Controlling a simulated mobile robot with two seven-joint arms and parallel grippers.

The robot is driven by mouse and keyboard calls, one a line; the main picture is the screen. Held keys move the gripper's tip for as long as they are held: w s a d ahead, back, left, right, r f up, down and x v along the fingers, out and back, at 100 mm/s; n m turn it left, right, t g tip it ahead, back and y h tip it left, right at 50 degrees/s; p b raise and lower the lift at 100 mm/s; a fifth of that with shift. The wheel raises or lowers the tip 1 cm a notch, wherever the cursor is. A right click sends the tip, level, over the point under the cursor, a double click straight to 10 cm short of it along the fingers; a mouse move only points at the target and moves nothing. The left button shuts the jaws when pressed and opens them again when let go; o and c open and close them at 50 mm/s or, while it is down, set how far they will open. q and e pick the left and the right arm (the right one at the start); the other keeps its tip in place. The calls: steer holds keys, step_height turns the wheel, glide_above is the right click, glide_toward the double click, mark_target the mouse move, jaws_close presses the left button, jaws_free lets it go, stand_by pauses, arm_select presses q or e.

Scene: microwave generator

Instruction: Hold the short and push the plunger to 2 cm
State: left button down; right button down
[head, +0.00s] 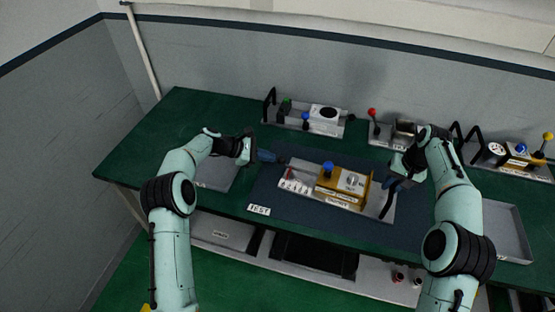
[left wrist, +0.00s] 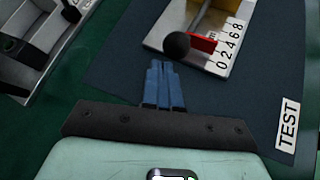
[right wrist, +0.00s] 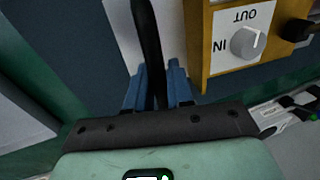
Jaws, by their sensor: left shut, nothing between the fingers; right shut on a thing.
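The short (head: 340,188) lies on the dark mat, with an orange block, a blue knob and a grey IN/OUT dial (right wrist: 247,44). Its black upright handle (head: 388,204) is at its right end. My right gripper (head: 391,180) is shut around this handle (right wrist: 147,35). The plunger's black ball (left wrist: 177,45) is at the left end, with a red pointer (left wrist: 203,41) beside the cm scale (left wrist: 229,48). The pointer seems near 2 to 4; I cannot read it exactly. My left gripper (head: 268,156) is shut and empty, fingertips close to the ball; contact is unclear.
A white label reading TEST (head: 258,210) lies on the mat (head: 290,216). Other devices stand along the back of the green table (head: 160,115). A grey tray (head: 507,232) is at right and another (head: 217,174) at left.

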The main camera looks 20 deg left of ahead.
arm_select(q)
steer(key=shift+d, duration=0.2)
arm_select(e)
steer(key=shift+s+f, duration=0.1)
steer(key=shift+f, duration=0.25)
arm_select(q)
steer(key=shift+s+d, duration=0.1)
steer(key=shift+d, duration=0.5)
arm_select(e)
steer(key=shift+a, duration=0.1)
arm_select(q)
steer(key=shift+a+r, duration=1.35)
steer(key=shift+r, duration=0.15)
arm_select(e)
steer(key=c, duration=0.9)
jaws_free()
arm_select(q)
steer(key=v, duration=1.2)
arm_select(e)
steer(key=shift+r, duration=0.1)
